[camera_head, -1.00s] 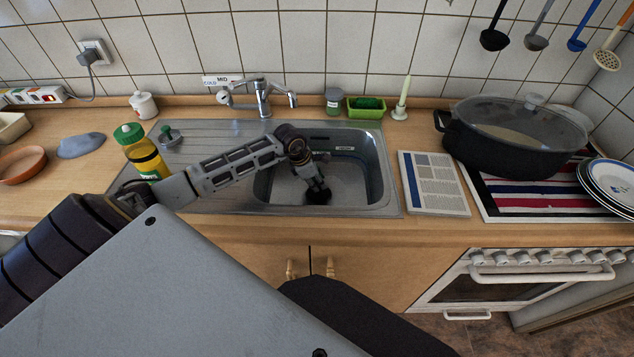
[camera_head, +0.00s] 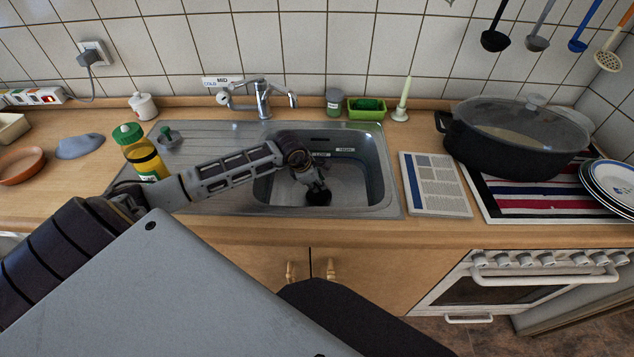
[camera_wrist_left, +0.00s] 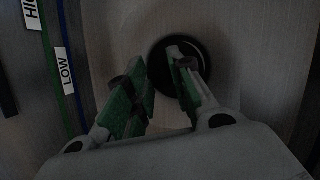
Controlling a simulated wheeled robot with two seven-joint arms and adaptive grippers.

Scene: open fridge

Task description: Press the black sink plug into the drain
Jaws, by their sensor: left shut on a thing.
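The black sink plug (camera_head: 319,198) is a dark disc low in the sink basin (camera_head: 360,192), at the floor near the front. My left gripper (camera_head: 318,186) reaches down into the basin from the left and is shut on the plug. In the left wrist view the gripper's green-padded fingers (camera_wrist_left: 157,60) point at the basin floor, and the round black plug (camera_wrist_left: 207,58) shows around the right fingertip. The drain is not visible; I cannot tell how the plug sits in it. My right gripper is not in view.
The tap (camera_head: 262,100) stands behind the basin. A yellow bottle with a green cap (camera_head: 143,155) and a small dark green object (camera_head: 168,136) stand left of it. A paper sheet (camera_head: 433,183) and a large black pot (camera_head: 513,145) are to the right. "LOW" labels (camera_wrist_left: 66,70) mark the basin wall.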

